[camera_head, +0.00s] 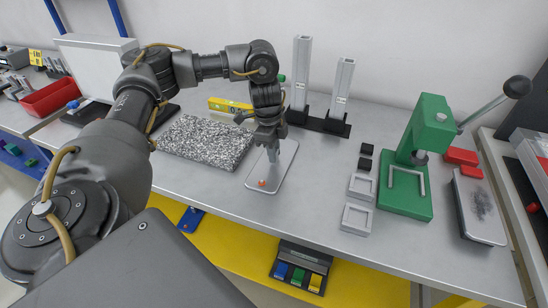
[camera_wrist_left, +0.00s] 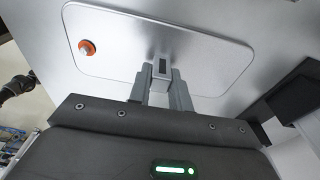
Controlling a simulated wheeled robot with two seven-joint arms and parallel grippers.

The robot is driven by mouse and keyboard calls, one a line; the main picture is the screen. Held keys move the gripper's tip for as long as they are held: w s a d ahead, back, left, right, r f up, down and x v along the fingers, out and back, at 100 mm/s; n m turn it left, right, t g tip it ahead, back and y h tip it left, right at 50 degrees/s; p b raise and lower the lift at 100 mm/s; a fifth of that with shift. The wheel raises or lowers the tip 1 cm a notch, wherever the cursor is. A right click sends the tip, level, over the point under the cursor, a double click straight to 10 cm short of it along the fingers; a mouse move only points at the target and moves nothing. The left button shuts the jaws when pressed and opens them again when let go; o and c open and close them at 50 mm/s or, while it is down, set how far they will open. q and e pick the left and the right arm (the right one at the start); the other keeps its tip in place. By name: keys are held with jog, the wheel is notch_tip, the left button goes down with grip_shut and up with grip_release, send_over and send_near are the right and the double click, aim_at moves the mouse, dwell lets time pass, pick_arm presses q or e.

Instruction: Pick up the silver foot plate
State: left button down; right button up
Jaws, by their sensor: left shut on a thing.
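The silver foot plate (camera_head: 279,180) is a flat plate with rounded corners, near the middle of the grey bench, with a short silver post standing up from it. It fills the upper part of the left wrist view (camera_wrist_left: 215,45), with an orange knob (camera_wrist_left: 86,47) near one end. My left gripper (camera_head: 270,138) points down over the plate and is shut on its post, which shows between the fingers (camera_wrist_left: 163,88) in the wrist view. I cannot tell whether the plate touches the bench. My right gripper is not in view.
A speckled stone slab (camera_head: 205,142) lies close left of the plate. Two silver columns (camera_head: 301,72) on dark bases stand behind. Grey square frames (camera_head: 357,219) and a green lever press (camera_head: 405,190) are to the right. Bare bench (camera_head: 310,210) lies in front of the plate.

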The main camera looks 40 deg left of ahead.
pick_arm(q)
jog(key=shift+r, duration=0.15)
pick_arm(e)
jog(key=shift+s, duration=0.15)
